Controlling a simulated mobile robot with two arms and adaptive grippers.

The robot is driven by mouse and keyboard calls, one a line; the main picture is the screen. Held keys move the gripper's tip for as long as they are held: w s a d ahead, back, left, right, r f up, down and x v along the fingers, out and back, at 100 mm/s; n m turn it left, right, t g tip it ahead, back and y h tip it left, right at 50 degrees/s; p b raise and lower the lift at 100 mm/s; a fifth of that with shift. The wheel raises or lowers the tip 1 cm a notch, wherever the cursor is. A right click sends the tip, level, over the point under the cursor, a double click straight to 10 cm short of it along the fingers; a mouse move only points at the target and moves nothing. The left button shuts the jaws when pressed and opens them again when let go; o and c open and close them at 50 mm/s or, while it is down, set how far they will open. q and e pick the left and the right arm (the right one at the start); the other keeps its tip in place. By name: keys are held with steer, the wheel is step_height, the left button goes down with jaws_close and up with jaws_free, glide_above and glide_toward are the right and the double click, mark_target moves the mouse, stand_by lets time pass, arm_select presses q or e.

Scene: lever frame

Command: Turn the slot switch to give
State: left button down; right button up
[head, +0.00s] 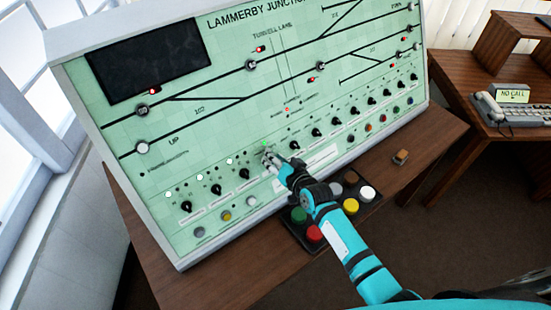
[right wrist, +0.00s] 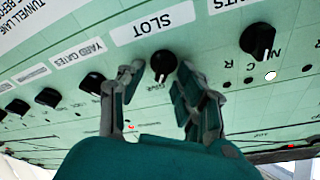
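The slot switch (right wrist: 163,65) is a black rotary knob on the pale green panel, beside a white label (right wrist: 152,24) reading SLOT. My right gripper (right wrist: 160,76) is open, with one finger on each side of the knob and visible gaps between. In the head view the right gripper (head: 269,158) is at the lower middle of the panel (head: 215,125) and hides the slot knob. The small marks by the knob are too blurred to read surely. My left gripper is not in view.
Similar black knobs stand close on both sides, including one (right wrist: 258,40) at the right. A box of coloured buttons (head: 351,206) sits on the wooden desk (head: 225,290) below the panel, under my right arm. A telephone (head: 497,108) stands on a side table at the right.

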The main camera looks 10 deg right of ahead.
steer(key=shift+s, duration=0.1)
steer(key=v, duration=1.1)
steer(key=shift+s+r, duration=0.2)
steer(key=shift+s, duration=0.15)
steer(key=shift+d, duration=0.1)
